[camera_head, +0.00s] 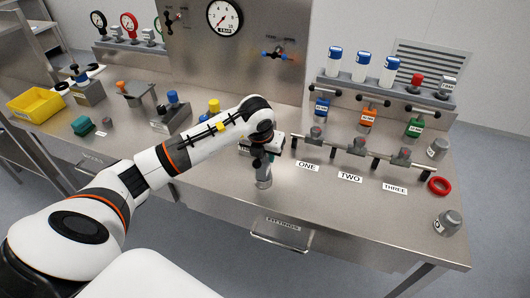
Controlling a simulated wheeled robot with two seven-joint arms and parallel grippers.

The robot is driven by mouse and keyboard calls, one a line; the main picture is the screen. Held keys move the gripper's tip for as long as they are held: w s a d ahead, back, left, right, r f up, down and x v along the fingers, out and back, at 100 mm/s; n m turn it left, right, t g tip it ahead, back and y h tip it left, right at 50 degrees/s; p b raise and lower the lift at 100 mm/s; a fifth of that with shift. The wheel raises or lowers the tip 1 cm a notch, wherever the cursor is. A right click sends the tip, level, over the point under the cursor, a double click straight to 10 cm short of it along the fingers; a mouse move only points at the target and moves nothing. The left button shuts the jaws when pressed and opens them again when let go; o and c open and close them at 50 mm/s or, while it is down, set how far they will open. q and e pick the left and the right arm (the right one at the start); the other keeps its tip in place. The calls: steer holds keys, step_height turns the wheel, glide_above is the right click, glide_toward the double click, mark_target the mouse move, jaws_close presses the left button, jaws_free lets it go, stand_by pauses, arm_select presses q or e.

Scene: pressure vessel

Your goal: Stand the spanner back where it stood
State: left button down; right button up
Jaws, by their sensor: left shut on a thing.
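My left arm reaches in from the left across the bench. My left gripper (263,160) points down over the bench, left of the label ONE, and is shut. A short grey metal piece (264,181) shows under it, close above or touching the steel top; I cannot tell which. It appears to be the spanner, but the jaws and arm hide most of it. I cannot make out an empty holder for it. My right gripper is not in view.
A valve row (355,148) labelled ONE, TWO, THREE stands right of the gripper. A bottle rack (390,91) is behind it. A yellow bin (37,103) is far left. The front middle is clear.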

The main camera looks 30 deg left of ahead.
arm_select(q)
steer(key=c, duration=1.1)
jaws_free()
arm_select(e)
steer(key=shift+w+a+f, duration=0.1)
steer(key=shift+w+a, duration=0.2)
arm_select(q)
steer(key=shift+r, duration=0.2)
steer(key=b+v, duration=0.2)
steer(key=v, duration=0.9)
steer(key=shift+s+d+r, duration=0.1)
steer(key=shift+s+r, duration=0.1)
steer(key=shift+r, duration=0.15)
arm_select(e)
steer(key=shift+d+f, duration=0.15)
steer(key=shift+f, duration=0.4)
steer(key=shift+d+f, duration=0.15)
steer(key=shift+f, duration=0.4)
